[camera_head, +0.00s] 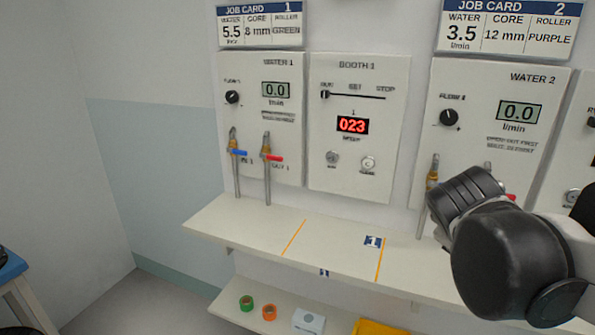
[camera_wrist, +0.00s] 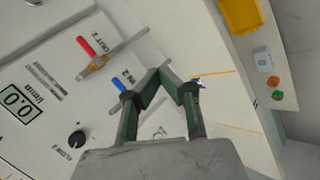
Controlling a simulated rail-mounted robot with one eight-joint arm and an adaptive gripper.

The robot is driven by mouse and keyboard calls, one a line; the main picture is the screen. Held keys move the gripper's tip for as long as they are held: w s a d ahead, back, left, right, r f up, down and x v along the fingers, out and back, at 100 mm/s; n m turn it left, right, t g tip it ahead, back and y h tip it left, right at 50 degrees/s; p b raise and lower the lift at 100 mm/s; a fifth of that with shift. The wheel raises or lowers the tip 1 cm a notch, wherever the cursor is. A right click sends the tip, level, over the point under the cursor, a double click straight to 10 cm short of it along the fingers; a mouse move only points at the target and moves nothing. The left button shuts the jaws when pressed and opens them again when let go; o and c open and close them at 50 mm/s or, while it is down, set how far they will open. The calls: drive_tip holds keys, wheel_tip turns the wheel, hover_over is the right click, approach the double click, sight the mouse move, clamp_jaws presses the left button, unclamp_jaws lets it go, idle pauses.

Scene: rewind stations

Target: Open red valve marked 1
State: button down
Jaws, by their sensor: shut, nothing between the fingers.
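The red valve handle 1 (camera_head: 275,157) is on the right pipe of the WATER 1 panel in the head view. It lies roughly horizontal, across its upright pipe. The WATER 1 display (camera_head: 276,90) reads 0.0. My gripper (camera_wrist: 166,69) is shut and empty in the wrist view, its fingertips together. It is in front of the WATER 2 station, near that station's blue handle (camera_wrist: 119,83), and well to the right of valve 1. I cannot tell whether it touches anything. In the head view my arm hides the gripper.
A blue handle (camera_head: 238,152) is just left of red valve 1. WATER 2 has its own red handle (camera_wrist: 86,46). The BOOTH 1 panel (camera_head: 358,160) stands between the stations. The shelf (camera_head: 255,222) below is clear; tape rolls (camera_head: 269,313) lie on the lower shelf.

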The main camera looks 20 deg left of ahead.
sight(271, 157)
drive_tip(key=w+a+f+n+t+h+b, duration=0.15)
drive_tip(key=w+a+n+t, duration=0.35)
drive_tip(key=w+a+n, duration=1.2)
drive_tip(key=a+f+n+t+y+b, duration=0.1)
drive_tip(key=a+f+n+t, duration=0.2)
drive_tip(key=a, duration=1.2)
drive_tip(key=w+a+f+n+t+y+b, duration=0.1)
drive_tip(key=a+f+n+t, duration=0.3)
drive_tip(key=a, duration=1.2)
drive_tip(key=shift+w+f, duration=0.25)
drive_tip(key=shift+f, duration=0.45)
drive_tip(key=shift+a, duration=0.1)
drive_tip(key=w+d+r+b, duration=0.1)
drive_tip(key=w+r+b, duration=0.1)
drive_tip(key=w+r, duration=0.4)
drive_tip(key=x, duration=0.3)
drive_tip(key=shift+w, duration=0.4)
